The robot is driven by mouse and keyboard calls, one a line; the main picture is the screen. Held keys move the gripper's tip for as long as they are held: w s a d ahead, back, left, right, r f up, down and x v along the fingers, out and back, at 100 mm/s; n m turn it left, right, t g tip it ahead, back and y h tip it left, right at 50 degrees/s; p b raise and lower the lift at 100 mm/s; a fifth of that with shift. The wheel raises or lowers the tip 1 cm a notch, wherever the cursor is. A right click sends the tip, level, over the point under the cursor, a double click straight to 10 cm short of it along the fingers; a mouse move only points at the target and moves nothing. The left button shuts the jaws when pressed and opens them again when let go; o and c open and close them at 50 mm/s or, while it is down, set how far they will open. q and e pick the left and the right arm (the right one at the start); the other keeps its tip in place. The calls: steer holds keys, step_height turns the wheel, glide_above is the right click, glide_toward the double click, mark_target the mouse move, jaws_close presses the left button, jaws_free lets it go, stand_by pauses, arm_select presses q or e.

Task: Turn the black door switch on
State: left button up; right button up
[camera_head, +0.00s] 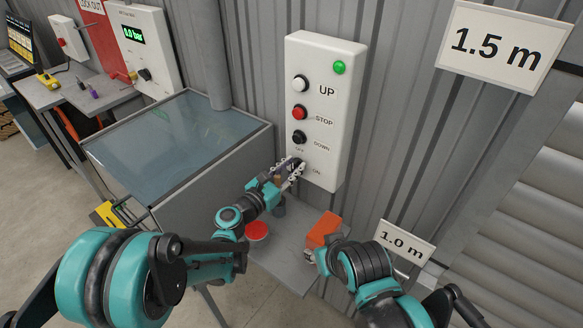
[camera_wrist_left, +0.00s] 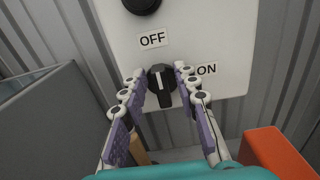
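The black door switch (camera_wrist_left: 161,87) is a rotary knob low on the white control panel (camera_head: 325,85), between the labels OFF and ON. Its white mark looks close to upright, nearer OFF than ON. My left gripper (camera_head: 291,170) is at the switch, and in the head view it mostly hides the knob. In the left wrist view my left gripper (camera_wrist_left: 160,88) is open, with one finger on each side of the knob and narrow gaps showing. My right gripper (camera_head: 311,257) is low, near an orange block; its fingers are too hidden to read.
The panel also has UP, STOP and DOWN buttons and a lit green lamp (camera_head: 339,68). The orange block (camera_head: 323,229) and a red-topped container (camera_head: 257,231) are on a small grey shelf below. A glass-topped cabinet (camera_head: 175,140) stands close on the left.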

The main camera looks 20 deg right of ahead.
arm_select(q)
jaws_close()
steer(key=shift+m, duration=0.4)
steer(key=m, duration=0.1)
steer(key=m+b, duration=0.1)
steer(key=shift+s+d+f+m, duration=0.1)
steer(key=shift+s+d+m, duration=0.05)
steer(key=shift+m, duration=0.25)
steer(key=m+b, duration=0.1)
steer(key=m, duration=0.3)
steer(key=m+b, duration=0.1)
steer(key=m, duration=0.4)
steer(key=f+m+b, duration=0.1)
steer(key=m, duration=0.4)
steer(key=shift+s+d+f+b, duration=0.1)
steer(key=shift+s+d+b, duration=0.15)
steer(key=shift+s+b, duration=0.1)
steer(key=shift+m, duration=0.3)
